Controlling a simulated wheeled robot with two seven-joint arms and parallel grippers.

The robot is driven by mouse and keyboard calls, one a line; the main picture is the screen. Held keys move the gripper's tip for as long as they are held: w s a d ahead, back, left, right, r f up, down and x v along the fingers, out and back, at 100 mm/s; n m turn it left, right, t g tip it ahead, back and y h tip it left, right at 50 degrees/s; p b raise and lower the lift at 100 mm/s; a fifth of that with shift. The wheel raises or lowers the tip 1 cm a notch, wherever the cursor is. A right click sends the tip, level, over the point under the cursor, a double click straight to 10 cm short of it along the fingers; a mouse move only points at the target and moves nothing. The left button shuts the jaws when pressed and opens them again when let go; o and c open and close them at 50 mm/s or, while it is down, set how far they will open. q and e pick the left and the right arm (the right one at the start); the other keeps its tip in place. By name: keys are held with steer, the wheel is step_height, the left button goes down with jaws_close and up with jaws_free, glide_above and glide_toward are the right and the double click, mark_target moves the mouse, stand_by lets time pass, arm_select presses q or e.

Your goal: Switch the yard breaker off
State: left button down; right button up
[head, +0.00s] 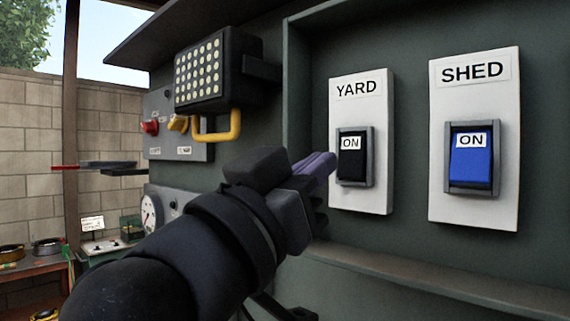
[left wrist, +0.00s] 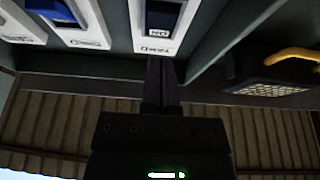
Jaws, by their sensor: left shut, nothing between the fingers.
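The YARD breaker is a white plate (head: 362,196) with a black rocker switch (head: 351,157) in a grey frame. The rocker shows an ON label near its top. My left gripper (head: 326,163) is shut and empty. My right gripper is not in view.
The SHED breaker (head: 474,208), with a blue rocker at ON, sits right of YARD. A lamp (head: 204,70) with a yellow handle (head: 235,124) juts out at left. A ledge (head: 430,275) runs below the breakers. A workbench (head: 30,267) stands far left.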

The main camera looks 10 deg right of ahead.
arm_select(q)
steer(key=f+b+v, duration=0.1)
steer(key=b+v, duration=0.2)
steer(key=v, duration=0.7)
steer(key=shift+w+d+f, duration=0.2)
steer(key=shift+d+f, duration=0.05)
steer(key=shift+f, duration=0.15)
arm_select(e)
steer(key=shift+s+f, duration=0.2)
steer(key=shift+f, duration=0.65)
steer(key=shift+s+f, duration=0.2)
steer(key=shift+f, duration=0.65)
